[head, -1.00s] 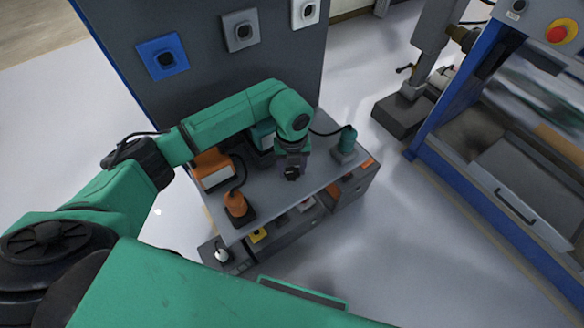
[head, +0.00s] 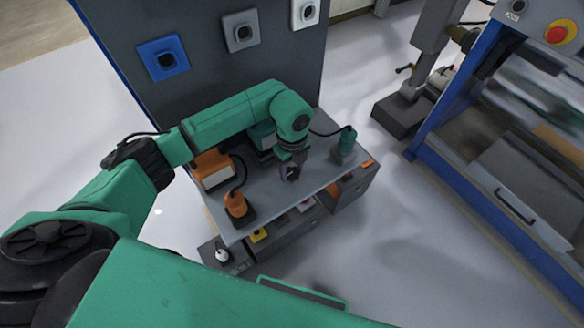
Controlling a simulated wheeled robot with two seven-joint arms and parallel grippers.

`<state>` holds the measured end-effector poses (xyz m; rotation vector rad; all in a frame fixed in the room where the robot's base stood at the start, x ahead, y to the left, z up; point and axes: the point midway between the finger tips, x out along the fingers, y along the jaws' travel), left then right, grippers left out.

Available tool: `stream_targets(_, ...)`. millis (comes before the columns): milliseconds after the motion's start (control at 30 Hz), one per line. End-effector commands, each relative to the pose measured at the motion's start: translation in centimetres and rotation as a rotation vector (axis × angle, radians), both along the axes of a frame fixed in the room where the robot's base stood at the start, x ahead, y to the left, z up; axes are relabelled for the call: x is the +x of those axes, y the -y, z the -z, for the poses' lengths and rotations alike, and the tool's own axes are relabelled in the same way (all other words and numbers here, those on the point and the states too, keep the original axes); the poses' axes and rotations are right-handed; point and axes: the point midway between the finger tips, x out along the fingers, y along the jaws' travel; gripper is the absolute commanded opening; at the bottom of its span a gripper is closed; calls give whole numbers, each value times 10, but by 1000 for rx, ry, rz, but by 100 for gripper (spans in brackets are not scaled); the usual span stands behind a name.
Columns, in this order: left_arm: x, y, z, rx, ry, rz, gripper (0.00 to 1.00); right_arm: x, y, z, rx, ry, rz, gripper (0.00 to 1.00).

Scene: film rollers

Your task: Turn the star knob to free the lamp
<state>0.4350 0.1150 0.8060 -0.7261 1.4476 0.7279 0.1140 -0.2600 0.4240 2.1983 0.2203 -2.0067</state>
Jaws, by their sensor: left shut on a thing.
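My left gripper (head: 290,174) reaches down over the grey bench top, near its front edge. It is shut on a small dark thing, mostly hidden by the fingers, that seems to be the star knob. An orange hand-held device (head: 237,204) with a cable stands in a dark holder to the left of the gripper. A teal device (head: 347,142) with a cable stands in a holder to the right. I cannot tell which thing is the lamp. My right gripper is out of view.
The bench (head: 320,178) also bears an orange box (head: 211,168). A dark panel (head: 205,90) with blue, grey and white square fittings stands behind it. Open shelves with small items lie below. A blue-framed machine (head: 470,160) stands at the right, with clear floor between.

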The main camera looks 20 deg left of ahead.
Motion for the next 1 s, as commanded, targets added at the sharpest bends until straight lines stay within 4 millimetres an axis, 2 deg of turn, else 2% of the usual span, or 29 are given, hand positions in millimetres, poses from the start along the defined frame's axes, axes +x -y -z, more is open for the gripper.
stream_targets(233,3,0,-3,-1,9,-2,0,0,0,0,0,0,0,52)
stream_targets(267,3,0,-3,-1,9,-2,64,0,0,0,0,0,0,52)
stream_targets(300,3,0,-3,-2,9,-1,79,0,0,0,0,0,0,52)
stream_targets(333,3,0,-3,-1,8,-1,86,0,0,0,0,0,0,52)
stream_targets(633,1,0,-2,0,4,0,86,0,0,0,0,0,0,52)
stream_targets(733,2,0,-9,-1,7,1,86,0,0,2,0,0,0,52)
stream_targets(867,3,0,-36,-1,10,1,86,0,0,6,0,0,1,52)
stream_targets(1000,3,0,-79,-1,12,1,86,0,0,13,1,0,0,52)
